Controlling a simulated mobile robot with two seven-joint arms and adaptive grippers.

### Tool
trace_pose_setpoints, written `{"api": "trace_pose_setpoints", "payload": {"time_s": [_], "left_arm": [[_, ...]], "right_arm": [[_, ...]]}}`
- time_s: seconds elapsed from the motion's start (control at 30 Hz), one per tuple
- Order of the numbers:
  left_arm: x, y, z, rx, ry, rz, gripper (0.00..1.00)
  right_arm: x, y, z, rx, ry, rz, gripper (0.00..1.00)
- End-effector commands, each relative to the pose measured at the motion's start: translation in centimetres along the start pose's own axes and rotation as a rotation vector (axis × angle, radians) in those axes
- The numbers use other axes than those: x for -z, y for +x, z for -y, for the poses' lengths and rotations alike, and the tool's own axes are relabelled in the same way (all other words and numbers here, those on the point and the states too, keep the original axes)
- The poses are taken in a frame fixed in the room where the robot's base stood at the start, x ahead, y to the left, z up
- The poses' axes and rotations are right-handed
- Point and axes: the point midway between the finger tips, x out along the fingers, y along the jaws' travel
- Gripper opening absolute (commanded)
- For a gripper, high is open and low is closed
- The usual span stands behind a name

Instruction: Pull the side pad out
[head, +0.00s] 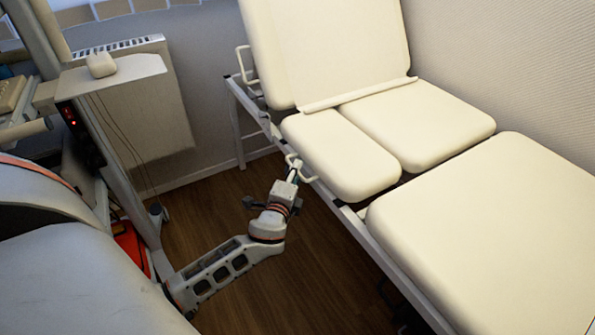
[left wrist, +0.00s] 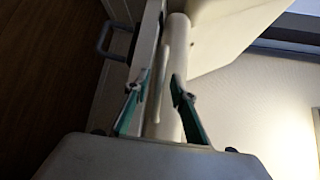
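The side pad (head: 340,152) is the narrow cream cushion on the near side of the couch, beside a wider cream pad. A pale looped handle (head: 308,178) sticks out at its near edge, low on the frame. My left gripper (head: 294,170) is at this handle, and partly overlaps it. In the left wrist view the left gripper (left wrist: 162,84) has its green fingers apart, with a pale round bar (left wrist: 177,35) passing between or behind them. I cannot tell whether the fingers touch the bar. My right gripper is not in view.
The couch has a raised backrest (head: 330,45) and a large foot pad (head: 490,225). Another handle (head: 243,65) is farther up the frame. A radiator (head: 150,110) and equipment stand at left.

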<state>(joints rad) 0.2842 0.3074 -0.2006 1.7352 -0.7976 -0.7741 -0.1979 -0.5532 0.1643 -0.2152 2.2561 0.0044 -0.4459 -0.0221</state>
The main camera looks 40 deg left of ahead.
Motion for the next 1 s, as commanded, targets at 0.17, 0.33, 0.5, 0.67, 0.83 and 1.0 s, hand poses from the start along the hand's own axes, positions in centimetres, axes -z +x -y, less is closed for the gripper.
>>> {"api": "trace_pose_setpoints", "payload": {"time_s": [0.17, 0.33, 0.5, 0.67, 0.83, 1.0], "left_arm": [[0.0, 1.3, -0.1, -0.001, 0.001, 0.000, 0.25], [0.0, 1.4, 0.0, -0.001, 0.000, 0.000, 0.25], [0.0, 1.4, 0.0, -0.001, -0.001, 0.000, 0.09], [0.0, 1.4, 0.0, -0.001, -0.001, 0.000, 0.00], [-0.2, 1.2, -0.1, -0.001, -0.001, 0.000, 0.00], [-1.1, 0.2, -0.3, -0.002, -0.002, 0.001, 0.00]], "right_arm": [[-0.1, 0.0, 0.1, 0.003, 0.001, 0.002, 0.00], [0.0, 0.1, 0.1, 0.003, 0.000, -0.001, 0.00], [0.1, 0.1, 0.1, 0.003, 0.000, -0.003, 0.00], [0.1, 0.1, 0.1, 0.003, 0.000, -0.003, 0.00], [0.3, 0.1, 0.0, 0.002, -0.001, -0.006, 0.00], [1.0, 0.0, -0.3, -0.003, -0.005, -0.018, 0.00]]}}
